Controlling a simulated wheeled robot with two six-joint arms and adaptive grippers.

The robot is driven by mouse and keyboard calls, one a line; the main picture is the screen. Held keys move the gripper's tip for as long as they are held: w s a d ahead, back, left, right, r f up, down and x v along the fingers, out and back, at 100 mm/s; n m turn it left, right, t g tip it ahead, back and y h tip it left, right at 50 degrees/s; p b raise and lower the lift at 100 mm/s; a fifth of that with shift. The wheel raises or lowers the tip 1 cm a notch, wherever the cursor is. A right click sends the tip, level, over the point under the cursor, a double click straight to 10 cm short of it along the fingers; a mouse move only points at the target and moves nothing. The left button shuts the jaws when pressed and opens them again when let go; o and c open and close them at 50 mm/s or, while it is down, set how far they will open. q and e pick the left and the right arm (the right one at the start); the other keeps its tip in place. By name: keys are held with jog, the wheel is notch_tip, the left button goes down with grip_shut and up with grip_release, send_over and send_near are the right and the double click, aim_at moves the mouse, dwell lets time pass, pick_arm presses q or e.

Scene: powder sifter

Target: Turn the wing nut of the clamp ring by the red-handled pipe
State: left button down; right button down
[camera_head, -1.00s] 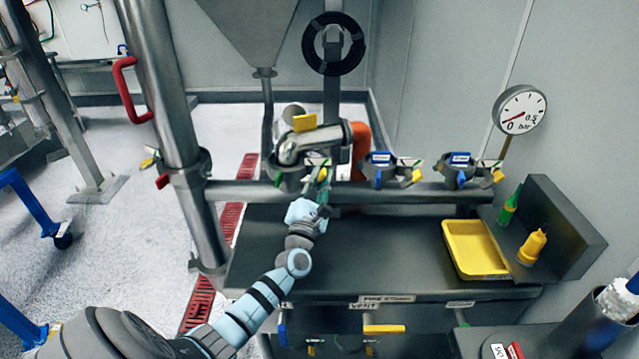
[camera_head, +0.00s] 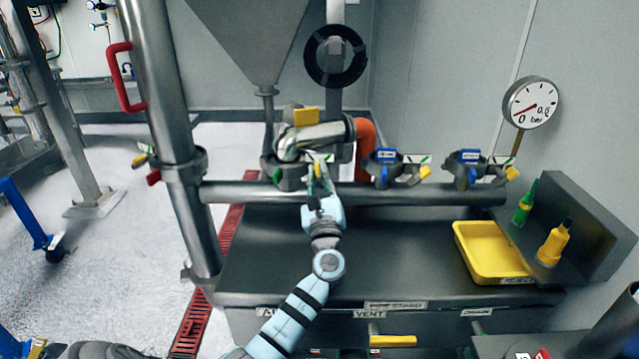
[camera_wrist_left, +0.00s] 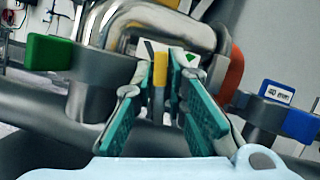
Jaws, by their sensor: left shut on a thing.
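The steel pipe with the red handle (camera_head: 124,78) stands upright at the left in the head view. A clamp ring (camera_head: 186,165) with a small yellow part and a red part is around it. To its right, another clamp ring (camera_head: 290,172) with a green tab sits under a bent steel pipe (camera_head: 315,139). My left gripper (camera_head: 319,178) reaches this second ring from the front. In the left wrist view, the left gripper (camera_wrist_left: 172,88) is shut on a yellow wing nut (camera_wrist_left: 158,75) between its green-padded fingers. The green tab (camera_wrist_left: 49,52) is left of it. My right gripper is out of view.
Two more clamp rings with blue tabs (camera_head: 385,160) (camera_head: 468,160) stand along the horizontal pipe (camera_head: 435,194) to the right. A dial gauge (camera_head: 530,103) stands behind. The dark bench between is clear.

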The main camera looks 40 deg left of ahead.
pick_arm(q)
jog(key=n+g+b, duration=0.1)
jog(key=n, duration=0.2)
jog(key=n+g+y, duration=0.1)
jog(key=n+g, duration=0.1)
jog(key=n, duration=0.1)
jog(key=shift+f+n+b, duration=0.1)
jog(key=shift+n+b, duration=0.3)
jog(key=shift+a, duration=0.1)
jog(key=c, duration=1.7)
grip_release()
jog(key=v, duration=1.2)
jog(key=shift+w, duration=0.1)
